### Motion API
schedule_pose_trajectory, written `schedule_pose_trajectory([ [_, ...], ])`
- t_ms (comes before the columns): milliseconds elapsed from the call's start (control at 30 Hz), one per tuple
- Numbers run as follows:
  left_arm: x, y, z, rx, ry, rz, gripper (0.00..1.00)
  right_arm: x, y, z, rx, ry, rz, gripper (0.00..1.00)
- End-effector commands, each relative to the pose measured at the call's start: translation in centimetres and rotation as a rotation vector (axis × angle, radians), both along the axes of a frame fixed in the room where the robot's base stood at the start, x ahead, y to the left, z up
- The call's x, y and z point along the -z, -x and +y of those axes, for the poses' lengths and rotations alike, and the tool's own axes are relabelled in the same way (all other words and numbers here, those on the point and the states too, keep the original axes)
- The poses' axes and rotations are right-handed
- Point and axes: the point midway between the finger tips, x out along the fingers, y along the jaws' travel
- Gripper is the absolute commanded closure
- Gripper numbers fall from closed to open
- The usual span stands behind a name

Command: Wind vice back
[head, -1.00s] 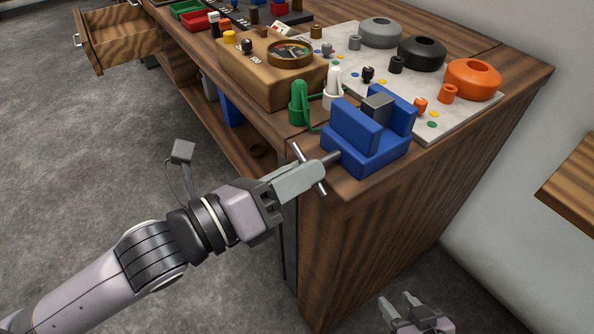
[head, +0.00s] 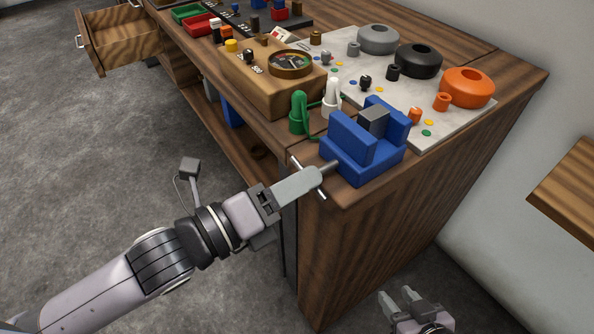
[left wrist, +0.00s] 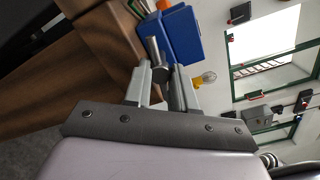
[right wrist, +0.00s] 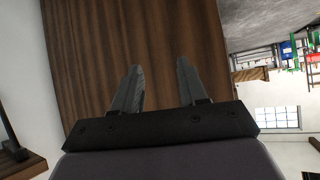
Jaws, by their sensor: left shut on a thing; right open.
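The blue vice (head: 352,160) stands on the bench corner, with a grey block (head: 373,121) between its two jaws. Its screw and thin cross handle (head: 322,182) stick out toward the left. My left gripper (head: 312,181) is shut on the vice handle at the screw's end. In the left wrist view the fingers close around the handle (left wrist: 153,52), with the blue vice (left wrist: 178,35) just beyond. My right gripper (head: 398,300) is low in front of the bench's end panel, open and empty. Its spread fingers also show in the right wrist view (right wrist: 160,88).
Behind the vice stand green (head: 299,113) and white (head: 332,98) probe holders and a wooden meter box (head: 262,85). A pale board (head: 450,122) holds grey, black and orange rings (head: 467,87). An open drawer (head: 118,38) juts out at the far left.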

Motion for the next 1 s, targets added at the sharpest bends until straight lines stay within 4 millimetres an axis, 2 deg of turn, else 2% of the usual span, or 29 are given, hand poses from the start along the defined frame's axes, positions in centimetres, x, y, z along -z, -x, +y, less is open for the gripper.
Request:
schedule_pose_trajectory([
  [33, -0.5, 0.0, 0.0, -0.002, 0.023, 0.036, 1.0, -1.0, 0.0, -0.1, -0.001, 0.004, -0.004, 0.57],
  [100, -0.5, 0.0, 0.0, -0.002, 0.062, 0.089, 1.0, -1.5, 0.0, -0.2, -0.001, 0.008, -0.007, 0.57],
  [733, -0.5, -0.1, 0.1, -0.003, 0.417, 0.575, 1.0, -4.6, 1.0, -1.3, 0.019, 0.035, -0.005, 0.57],
  [1000, -0.5, -0.1, 0.1, -0.003, 0.568, 0.782, 1.0, -6.8, 1.0, -1.3, 0.018, 0.036, -0.005, 0.57],
])
